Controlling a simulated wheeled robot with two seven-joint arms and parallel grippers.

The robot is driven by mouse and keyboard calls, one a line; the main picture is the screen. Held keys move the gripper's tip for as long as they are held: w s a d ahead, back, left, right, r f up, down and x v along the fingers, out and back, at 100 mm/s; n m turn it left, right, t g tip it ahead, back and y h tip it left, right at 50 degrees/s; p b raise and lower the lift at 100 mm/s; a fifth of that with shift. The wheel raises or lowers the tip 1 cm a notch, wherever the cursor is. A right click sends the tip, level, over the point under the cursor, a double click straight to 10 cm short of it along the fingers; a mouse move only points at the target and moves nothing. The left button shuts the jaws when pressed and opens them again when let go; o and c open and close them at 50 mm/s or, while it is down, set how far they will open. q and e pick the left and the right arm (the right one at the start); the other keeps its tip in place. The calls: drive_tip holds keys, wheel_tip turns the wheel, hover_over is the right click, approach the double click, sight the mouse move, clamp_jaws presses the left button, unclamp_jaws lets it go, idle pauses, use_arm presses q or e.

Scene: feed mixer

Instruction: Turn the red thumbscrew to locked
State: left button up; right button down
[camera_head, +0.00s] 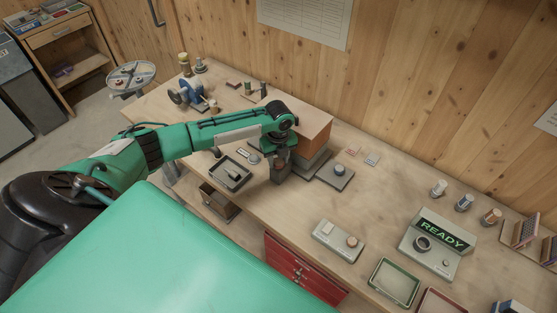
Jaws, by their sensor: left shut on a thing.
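My left arm comes in from the left across the bench, and its gripper (280,175) points down at the front of a wooden-topped box (312,122). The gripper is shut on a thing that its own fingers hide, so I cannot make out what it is. I cannot pick out the red thumbscrew in this view; whether it is between the fingers is not visible. My right gripper is out of view.
A dark tray (231,173) lies left of the gripper, and a flat grey device with a knob (336,175) stands close on its right. Further right are a control box (338,240), a console reading READY (441,236) and a green-rimmed tray (394,282). The bench middle is clear.

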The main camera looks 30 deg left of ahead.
sight(278, 161)
use_arm(q)
drive_tip(key=m+b, duration=0.1)
drive_tip(key=m, duration=0.3)
drive_tip(key=shift+r+m+b, duration=0.1)
drive_tip(key=shift+m+b, duration=0.2)
drive_tip(key=shift+m, duration=1.1)
drive_tip(key=o, duration=1)
drive_tip(key=shift+c, duration=0.2)
wheel_tip(278, 161, up, 14)
drive_tip(key=b, duration=0.4)
drive_tip(key=shift+b, duration=0.4)
drive_tip(key=shift+w, duration=0.1)
